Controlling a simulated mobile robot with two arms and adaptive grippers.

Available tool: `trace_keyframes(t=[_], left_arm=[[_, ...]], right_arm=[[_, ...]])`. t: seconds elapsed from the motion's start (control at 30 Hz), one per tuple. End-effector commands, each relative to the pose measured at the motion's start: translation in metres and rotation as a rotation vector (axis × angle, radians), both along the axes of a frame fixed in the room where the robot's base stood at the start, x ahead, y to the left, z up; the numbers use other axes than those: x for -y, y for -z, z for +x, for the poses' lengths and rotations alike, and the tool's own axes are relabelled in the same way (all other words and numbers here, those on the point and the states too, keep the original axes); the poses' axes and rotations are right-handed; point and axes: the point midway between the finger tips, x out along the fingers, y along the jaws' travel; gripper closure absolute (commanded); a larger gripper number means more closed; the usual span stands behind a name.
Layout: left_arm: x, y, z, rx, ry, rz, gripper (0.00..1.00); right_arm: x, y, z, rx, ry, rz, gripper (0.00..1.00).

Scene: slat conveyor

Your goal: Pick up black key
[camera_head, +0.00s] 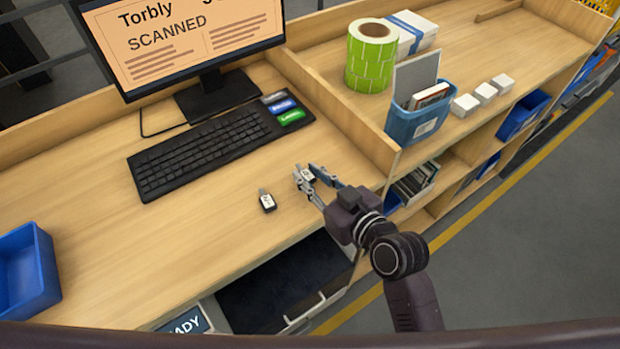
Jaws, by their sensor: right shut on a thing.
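My right gripper (308,177) is over the wooden desk, right of the keyboard. It is shut on a small key (306,174) with a pale label; the fingers hide part of it, and I cannot tell its colour for sure. Whether it touches the desk is not clear. Another key (267,202), with a black head and a white label, lies on the desk just left of the gripper, apart from it. My left gripper is not in view.
A black keyboard (205,147) and a monitor (190,40) stand behind. A blue bin (28,268) is at the far left. A wooden divider (335,110) separates the desk from a shelf with a green roll (370,57) and a blue holder (415,123).

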Motion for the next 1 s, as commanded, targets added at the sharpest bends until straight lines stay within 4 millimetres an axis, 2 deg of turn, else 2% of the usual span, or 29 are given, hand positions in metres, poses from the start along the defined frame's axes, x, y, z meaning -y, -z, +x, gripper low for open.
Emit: trace_keyframes(t=[0.17, 0.4, 0.6, 0.8, 1.0], left_arm=[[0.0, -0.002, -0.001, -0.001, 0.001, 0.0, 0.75], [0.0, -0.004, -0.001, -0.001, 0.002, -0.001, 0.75], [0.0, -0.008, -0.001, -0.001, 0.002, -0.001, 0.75], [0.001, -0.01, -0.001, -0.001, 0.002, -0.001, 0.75], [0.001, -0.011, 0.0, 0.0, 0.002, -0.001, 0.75]], right_arm=[[0.0, -0.038, 0.001, 0.009, 0.001, 0.003, 0.96], [0.0, -0.101, 0.001, 0.011, 0.001, 0.002, 0.96], [0.0, -0.146, 0.001, 0.009, 0.002, 0.001, 0.96], [0.0, -0.172, 0.001, 0.006, 0.001, 0.001, 0.96], [0.0, -0.183, 0.0, 0.003, 0.002, 0.0, 0.96]])
